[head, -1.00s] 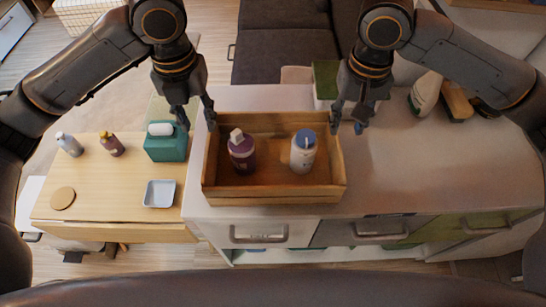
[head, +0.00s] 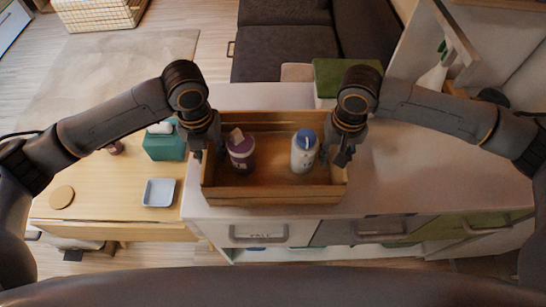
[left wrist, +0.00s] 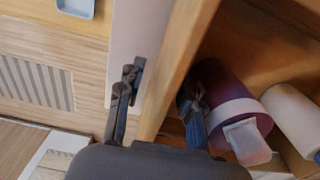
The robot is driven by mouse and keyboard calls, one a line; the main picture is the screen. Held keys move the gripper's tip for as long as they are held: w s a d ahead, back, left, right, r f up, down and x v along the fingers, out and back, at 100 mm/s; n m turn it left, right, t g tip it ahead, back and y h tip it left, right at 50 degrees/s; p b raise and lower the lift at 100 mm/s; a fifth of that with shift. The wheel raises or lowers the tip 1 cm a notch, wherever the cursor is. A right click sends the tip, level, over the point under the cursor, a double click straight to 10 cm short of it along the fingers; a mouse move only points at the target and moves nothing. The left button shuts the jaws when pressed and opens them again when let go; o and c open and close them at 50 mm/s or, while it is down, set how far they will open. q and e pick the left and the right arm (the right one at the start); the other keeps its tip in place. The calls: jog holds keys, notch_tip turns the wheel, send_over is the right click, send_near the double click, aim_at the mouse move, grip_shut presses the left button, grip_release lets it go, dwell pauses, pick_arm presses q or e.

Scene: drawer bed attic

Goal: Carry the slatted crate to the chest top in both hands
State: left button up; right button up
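The slatted wooden crate (head: 270,195) sits level on the white chest top (head: 400,180). It holds a purple bottle (head: 241,157) and a white bottle with a blue cap (head: 303,155), both upright. My left gripper (head: 208,152) is at the crate's left wall. In the left wrist view its open fingers (left wrist: 157,98) straddle that wall (left wrist: 170,75), one outside and one inside beside the purple bottle, with a gap on the outer side. My right gripper (head: 335,156) is at the right wall with its fingertips apart, partly over the wall; contact there is unclear.
A wooden side table (head: 100,190) at left carries a teal dispenser (head: 165,147), a blue dish (head: 159,193) and a round coaster (head: 62,197). A green-topped box (head: 345,75) stands behind the crate. The chest top right of the crate is largely clear.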

pick_arm(q)
grip_shut()
pick_arm(e)
grip_shut()
pick_arm(q)
jog(key=shift+r, duration=0.1)
pick_arm(e)
jog(key=shift+r, duration=0.1)
